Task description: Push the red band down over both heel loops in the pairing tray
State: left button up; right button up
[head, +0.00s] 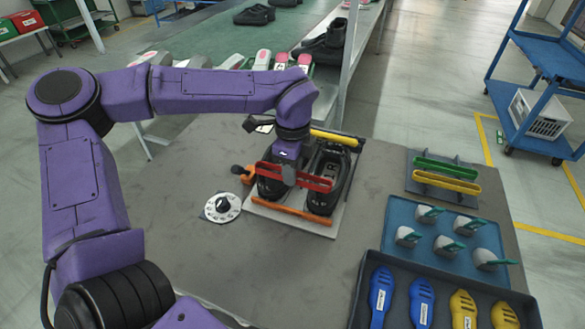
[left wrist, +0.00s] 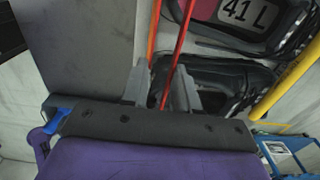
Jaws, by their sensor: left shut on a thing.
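The pairing tray (head: 318,228) holds two black shoes side by side, a left one (head: 269,187) and a right one (head: 331,172). An orange bar (head: 290,212) runs along its near edge and a yellow bar (head: 336,138) along its far edge. My left gripper (head: 289,176) points down over the shoes, shut on the red band (head: 312,182). The band lies crosswise above the shoes' near part; I cannot tell whether it touches them. In the left wrist view the red band (left wrist: 180,45) runs between the fingers. The heel loops cannot be made out.
A white round dial (head: 222,207) stands left of the tray. The near-left table is clear.

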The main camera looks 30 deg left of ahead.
pick_arm(q)
jog(key=shift+f+b, duration=0.5)
jog(key=shift+f, duration=0.15)
jog(key=o, duration=1.1)
jog(key=shift+r, duration=0.15)
jog(key=shift+r+p, duration=3.3)
jog(key=shift+r, duration=1.1)
